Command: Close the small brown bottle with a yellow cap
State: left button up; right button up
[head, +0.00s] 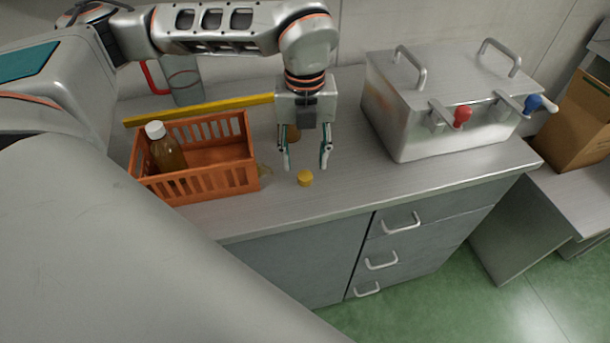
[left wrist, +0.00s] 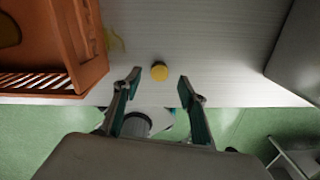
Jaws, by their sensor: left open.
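The yellow cap (head: 305,178) lies on the grey counter near its front edge. It also shows in the left wrist view (left wrist: 159,72). My left gripper (head: 305,167) points down over the counter, open and empty, with its fingers spread to either side of the cap's line in the wrist view. The small brown bottle (head: 293,133) stands behind the gripper in the head view, mostly hidden by it; its top cannot be seen.
An orange crate (head: 222,186) holding a white-capped bottle (head: 168,155) stands left of the gripper. A yellow bar (head: 200,109) lies behind it. A steel tank (head: 400,115) with red and blue taps stands right. Counter is clear between cap and tank.

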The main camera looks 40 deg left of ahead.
aim_at(305, 175)
pick_arm(q)
notch_tip(305, 175, down, 4)
jog(key=shift+s+d+f, duration=0.1)
jog(key=shift+s+f, duration=0.05)
dwell(0.3)
jog(key=c, duration=0.8)
